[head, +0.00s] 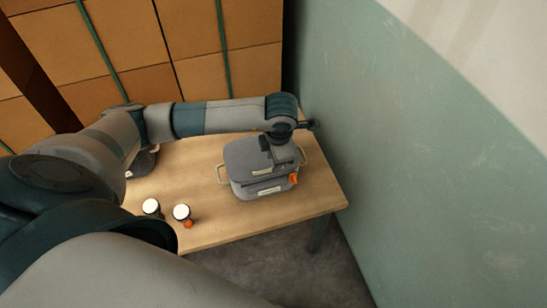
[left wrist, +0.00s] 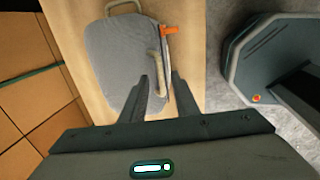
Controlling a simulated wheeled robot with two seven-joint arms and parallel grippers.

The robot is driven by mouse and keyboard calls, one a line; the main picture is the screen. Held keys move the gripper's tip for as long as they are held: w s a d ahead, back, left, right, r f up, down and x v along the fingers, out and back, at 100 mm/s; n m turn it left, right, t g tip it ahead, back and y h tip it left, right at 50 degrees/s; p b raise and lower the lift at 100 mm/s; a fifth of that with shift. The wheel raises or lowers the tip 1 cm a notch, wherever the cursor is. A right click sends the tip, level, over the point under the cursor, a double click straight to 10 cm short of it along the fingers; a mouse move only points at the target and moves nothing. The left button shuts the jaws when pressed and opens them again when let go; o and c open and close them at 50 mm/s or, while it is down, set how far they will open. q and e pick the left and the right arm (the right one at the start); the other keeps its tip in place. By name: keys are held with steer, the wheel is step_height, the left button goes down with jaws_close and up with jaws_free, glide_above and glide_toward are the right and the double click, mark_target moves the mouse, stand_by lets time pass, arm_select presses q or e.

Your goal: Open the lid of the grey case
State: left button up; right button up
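The grey case (head: 246,158) sits on the wooden table, near its right end. It has pale loop handles at its sides and an orange latch (head: 293,179) at its front right; its lid looks down. The left wrist view shows the case (left wrist: 122,55) from above, with the orange latch (left wrist: 168,30) and a pale handle (left wrist: 153,64) along one edge. My left gripper (left wrist: 161,76) is open, its fingers spread at that edge close to the pale handle; I cannot tell whether they touch. In the head view its wrist hides part of the case. My right gripper is out of view.
Two white-topped jars (head: 182,212) stand near the table's front edge (head: 250,235), left of the case. A grey object (head: 143,163) is partly hidden behind my left arm. A green wall (head: 400,170) rises close on the right; stacked boxes (head: 220,40) stand behind.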

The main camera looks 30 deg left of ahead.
arm_select(q)
steer(key=shift+w+a+f+p, duration=0.1)
steer(key=shift+a+f+p, duration=0.05)
steer(key=shift+f, duration=0.75)
steer(key=shift+w+a+f+p, duration=0.1)
steer(key=shift+a+f+p, duration=0.05)
steer(key=shift+f, duration=0.75)
jaws_close()
